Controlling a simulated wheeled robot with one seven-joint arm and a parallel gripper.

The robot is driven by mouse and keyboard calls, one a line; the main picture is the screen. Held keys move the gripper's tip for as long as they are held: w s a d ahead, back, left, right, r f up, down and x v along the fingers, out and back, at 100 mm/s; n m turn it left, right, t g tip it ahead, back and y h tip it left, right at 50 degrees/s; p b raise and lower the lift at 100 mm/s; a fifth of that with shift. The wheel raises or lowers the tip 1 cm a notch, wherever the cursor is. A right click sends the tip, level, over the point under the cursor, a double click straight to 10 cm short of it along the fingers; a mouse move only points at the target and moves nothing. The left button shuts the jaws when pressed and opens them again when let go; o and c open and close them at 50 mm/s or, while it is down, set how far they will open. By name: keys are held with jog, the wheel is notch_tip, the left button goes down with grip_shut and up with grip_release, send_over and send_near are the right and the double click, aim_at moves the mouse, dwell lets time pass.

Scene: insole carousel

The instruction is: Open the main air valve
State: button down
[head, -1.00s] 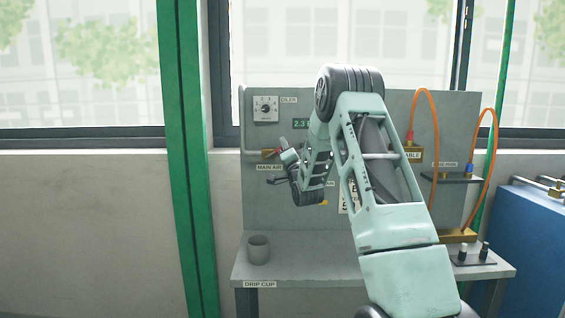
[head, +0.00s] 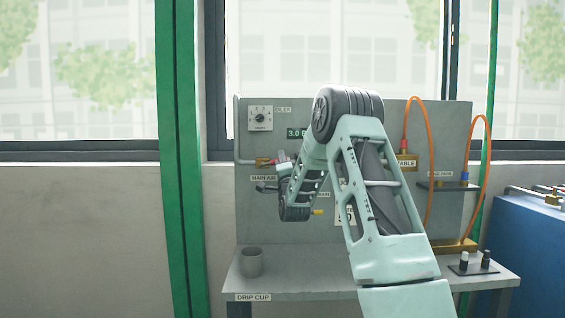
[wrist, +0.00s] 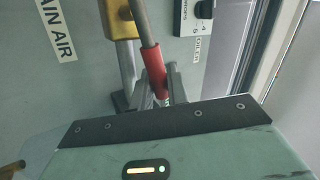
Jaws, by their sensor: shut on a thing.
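The main air valve is a brass body (head: 263,162) on a pipe at the panel's left, above the MAIN AIR label (head: 263,178). In the wrist view its brass body (wrist: 121,22) sits at the top, and a grey lever with a red grip (wrist: 155,72) runs down between my fingers. My gripper (wrist: 159,86) is shut on the red grip. In the head view my gripper (head: 283,167) is at the valve, and my own arm partly hides it and the lever.
A dial (head: 260,117) marked OILER and a green readout (head: 297,133), showing about 3.0, are above the valve. A grey drip cup (head: 251,262) stands on the bench (head: 300,283). Orange hoses (head: 430,150) hang at the right. A blue unit (head: 530,240) stands far right.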

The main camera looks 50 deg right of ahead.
jog(key=c, duration=1.4)
grip_release()
jog(key=shift+c, duration=0.2)
jog(key=shift+r+p, duration=0.1)
jog(key=shift+p, duration=0.2)
